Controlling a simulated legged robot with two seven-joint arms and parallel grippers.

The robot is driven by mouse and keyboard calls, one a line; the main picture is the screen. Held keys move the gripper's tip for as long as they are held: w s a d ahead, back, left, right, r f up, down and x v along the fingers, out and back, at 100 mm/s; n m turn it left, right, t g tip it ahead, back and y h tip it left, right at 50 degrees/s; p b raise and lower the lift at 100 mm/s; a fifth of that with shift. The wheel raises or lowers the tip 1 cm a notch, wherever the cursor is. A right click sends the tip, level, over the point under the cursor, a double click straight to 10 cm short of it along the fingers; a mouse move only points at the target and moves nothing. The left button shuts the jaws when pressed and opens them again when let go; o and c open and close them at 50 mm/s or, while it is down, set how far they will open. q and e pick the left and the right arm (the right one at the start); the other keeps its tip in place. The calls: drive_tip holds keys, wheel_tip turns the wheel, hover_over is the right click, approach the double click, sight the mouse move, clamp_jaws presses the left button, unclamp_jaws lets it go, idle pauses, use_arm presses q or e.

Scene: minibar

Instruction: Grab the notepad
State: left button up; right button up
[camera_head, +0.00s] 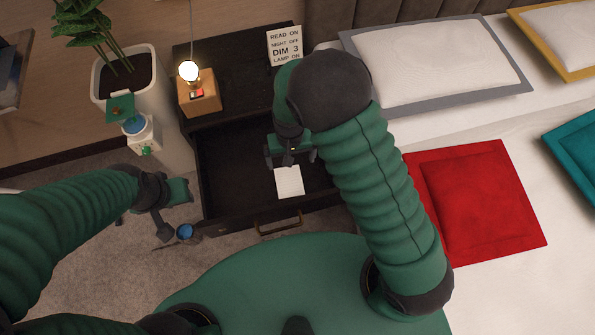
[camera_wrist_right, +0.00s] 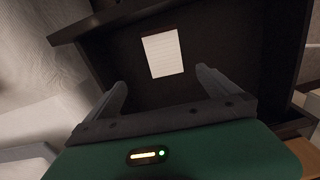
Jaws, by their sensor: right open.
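The notepad (camera_head: 289,182) is a small white pad with faint lines, lying flat in the open drawer (camera_head: 228,178) near its front. In the right wrist view the notepad (camera_wrist_right: 163,54) lies just beyond the fingertips, roughly centred between them. My right gripper (camera_head: 290,160) is over the drawer at the notepad's far edge in the head view. It is open and empty, with its fingers (camera_wrist_right: 160,82) spread apart. The gap between fingers and notepad is hard to judge. My left gripper (camera_head: 172,228) hangs left of the drawer above the carpet; its jaw opening is unclear.
The dark nightstand (camera_head: 238,48) holds a lit lamp (camera_head: 188,72) on a wooden block and a text sign (camera_head: 285,46). The drawer handle (camera_head: 279,224) faces me. A potted plant (camera_head: 122,72) stands left. The bed with a red cushion (camera_head: 478,204) is right.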

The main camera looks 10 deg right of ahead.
wheel_tip(320, 180, down, 4)
drive_tip(key=b, duration=0.3)
hover_over(289, 183)
wheel_tip(289, 183, down, 6)
drive_tip(key=shift+w+d+f, duration=0.1)
drive_tip(key=shift+d+f, duration=0.3)
drive_tip(key=shift+f, duration=0.3)
drive_tip(key=f+b, duration=0.1)
drive_tip(key=f, duration=0.2)
drive_tip(key=f+b, duration=0.1)
drive_tip(key=shift+a+f+b, duration=0.2)
drive_tip(key=shift+a+b, duration=0.05)
drive_tip(key=shift+b, duration=0.05)
drive_tip(key=shift+a+f, duration=0.15)
drive_tip(key=c, duration=0.7)
use_arm(q)
wheel_tip(289, 183, down, 6)
drive_tip(key=a, duration=0.1)
drive_tip(key=shift+s, duration=0.35)
use_arm(e)
drive_tip(key=shift+r, duration=0.2)
drive_tip(key=c, duration=0.7)
